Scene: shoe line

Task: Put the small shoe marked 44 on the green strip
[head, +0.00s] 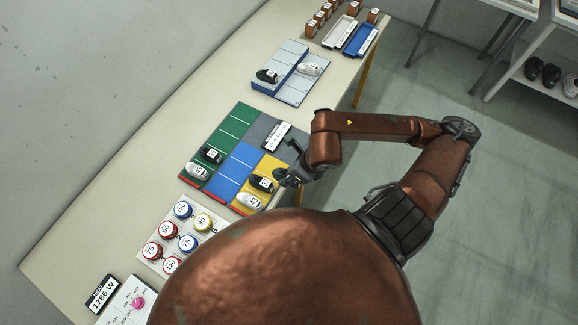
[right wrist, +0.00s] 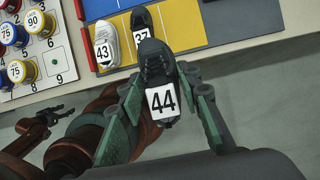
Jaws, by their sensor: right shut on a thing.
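The small black shoe marked 44 (right wrist: 158,75) is in my right gripper (right wrist: 165,98), with a finger on each side and the white 44 label facing the camera. My right gripper (head: 286,178) also shows in the head view at the right edge of the yellow strip. The green strip (head: 233,122) is the leftmost strip of the mat. A black shoe (head: 211,154) and a white shoe (head: 196,172) stand at its near end. Its far part is bare. My left gripper (right wrist: 38,127) seems to show small and dark in the right wrist view; its jaws are unclear.
The blue strip (head: 232,174) is empty. The yellow strip (head: 268,168) bears a black shoe marked 37 (right wrist: 141,24) and a white shoe marked 43 (right wrist: 106,45). Round numbered pieces (head: 168,230) stand nearer; a shoe tray (head: 291,86) lies beyond.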

